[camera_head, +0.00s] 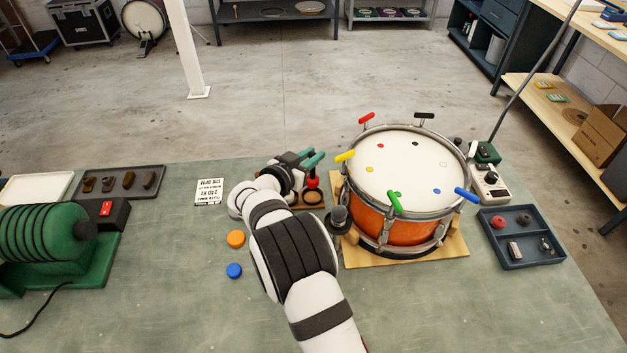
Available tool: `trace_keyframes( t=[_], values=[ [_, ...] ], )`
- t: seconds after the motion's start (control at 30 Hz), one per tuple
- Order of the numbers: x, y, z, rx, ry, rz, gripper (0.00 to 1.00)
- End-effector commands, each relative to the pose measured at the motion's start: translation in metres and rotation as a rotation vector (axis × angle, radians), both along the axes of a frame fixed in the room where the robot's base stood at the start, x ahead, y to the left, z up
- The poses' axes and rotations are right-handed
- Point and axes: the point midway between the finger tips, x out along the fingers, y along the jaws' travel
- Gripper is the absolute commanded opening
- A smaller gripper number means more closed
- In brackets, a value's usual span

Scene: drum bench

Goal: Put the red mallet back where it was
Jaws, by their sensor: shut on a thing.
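The red mallet (312,181) shows as a small upright red piece just below my gripper's tips. My gripper (313,160) has teal fingers, which are closed at the top of the red mallet. A dark ring-shaped holder (313,196) on a wooden base is right under the red piece. I cannot tell whether the mallet sits in the ring or hangs just above it. My arm hides the left part of this holder and its base.
An orange drum (405,232) with coloured pegs around its rim stands on a wooden board just right of my gripper. An orange cap (236,239) and a blue cap (234,271) lie left of my arm. A dark tray (521,237) is at the right.

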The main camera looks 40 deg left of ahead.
Motion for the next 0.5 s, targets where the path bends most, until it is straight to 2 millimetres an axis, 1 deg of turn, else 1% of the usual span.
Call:
trace_keyframes(
  t=[0.03,0.17,0.3,0.5],
  values=[
    [0.000,0.000,-0.008,-0.001,0.000,0.000,0.00],
    [0.000,0.000,-0.026,0.000,0.000,0.000,0.00],
    [0.000,0.000,-0.051,0.000,0.000,0.000,0.00],
    [0.001,0.000,-0.052,0.001,-0.001,0.000,0.00]
  ],
)
